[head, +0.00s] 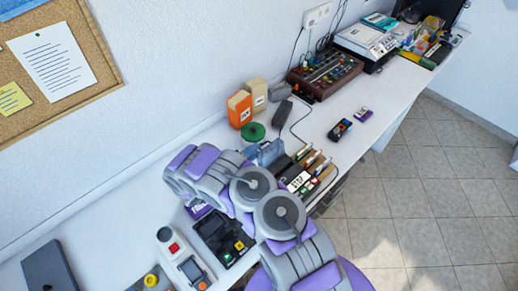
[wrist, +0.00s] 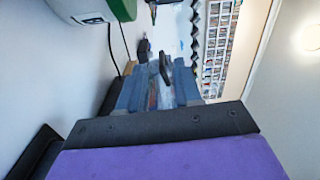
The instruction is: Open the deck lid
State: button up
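A black device (head: 213,231) with a dark top panel and green and yellow buttons lies on the white desk, left of my arm in the head view. It may be the deck; I cannot tell its lid apart from the panel. My arm covers its right side. My gripper (head: 265,152) has blue-grey fingers and is beyond the device, near the green disc and the crate of cases. In the wrist view my gripper (wrist: 160,88) shows its two fingers apart, with nothing clearly held between them.
Orange (head: 240,108) and beige (head: 256,94) containers stand by the wall with a green disc (head: 252,131) before them. A crate of cases (head: 300,177) is right of my gripper. A brown mixer (head: 325,74) is farther back. A grey handset unit (head: 186,259) is front left.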

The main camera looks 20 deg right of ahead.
jog(key=shift+x, duration=1.75)
jog(key=shift+c, duration=0.4)
grip_shut()
jog(key=shift+s+f, duration=0.1)
